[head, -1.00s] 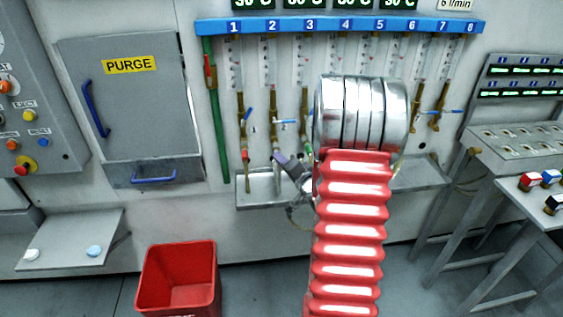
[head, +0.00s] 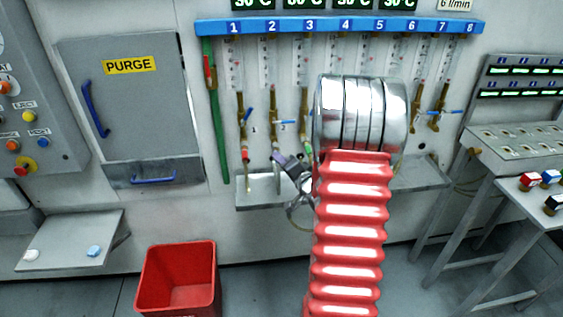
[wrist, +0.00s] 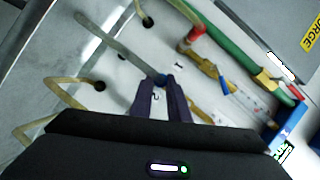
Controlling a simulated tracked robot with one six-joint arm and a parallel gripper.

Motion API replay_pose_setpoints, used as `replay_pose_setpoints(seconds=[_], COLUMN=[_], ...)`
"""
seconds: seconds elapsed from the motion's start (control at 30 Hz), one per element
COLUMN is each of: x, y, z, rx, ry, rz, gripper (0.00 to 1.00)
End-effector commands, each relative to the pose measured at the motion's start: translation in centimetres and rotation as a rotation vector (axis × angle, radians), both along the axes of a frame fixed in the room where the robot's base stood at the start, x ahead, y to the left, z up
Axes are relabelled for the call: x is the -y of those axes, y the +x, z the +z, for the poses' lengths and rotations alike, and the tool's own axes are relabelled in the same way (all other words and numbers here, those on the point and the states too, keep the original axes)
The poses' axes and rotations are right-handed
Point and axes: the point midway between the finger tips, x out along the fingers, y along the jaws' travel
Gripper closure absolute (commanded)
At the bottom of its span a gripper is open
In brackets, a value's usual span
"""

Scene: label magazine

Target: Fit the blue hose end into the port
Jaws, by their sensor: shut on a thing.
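My gripper (wrist: 161,84) is shut on the blue hose end (wrist: 160,79), which shows as a small dark blue piece between the fingertips. A grey hose (wrist: 115,45) runs from it to the upper left in the wrist view. In the head view my gripper (head: 279,160) is just below the brass valve line (head: 275,119) of station 2, partly behind my arm. The same line shows in the wrist view (wrist: 198,106), partly hidden by my gripper. I cannot make out the port's opening or whether the hose end touches it.
Station 1's brass line (head: 242,120) with a red-ended hose (head: 245,155) is close on the left. A green pipe (head: 217,125) stands beyond it. A grey trough (head: 250,198) runs below. A red bin (head: 178,280) stands on the floor. My red arm hides several middle stations.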

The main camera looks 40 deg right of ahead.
Motion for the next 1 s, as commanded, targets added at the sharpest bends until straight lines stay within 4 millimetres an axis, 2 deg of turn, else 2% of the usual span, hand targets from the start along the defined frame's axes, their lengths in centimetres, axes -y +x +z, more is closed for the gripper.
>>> replay_pose_setpoints(seconds=[1.0], x=[0.56], y=[0.61], z=[0.08], rx=[0.001], ry=[0.000], rz=[0.000], gripper=[1.00])
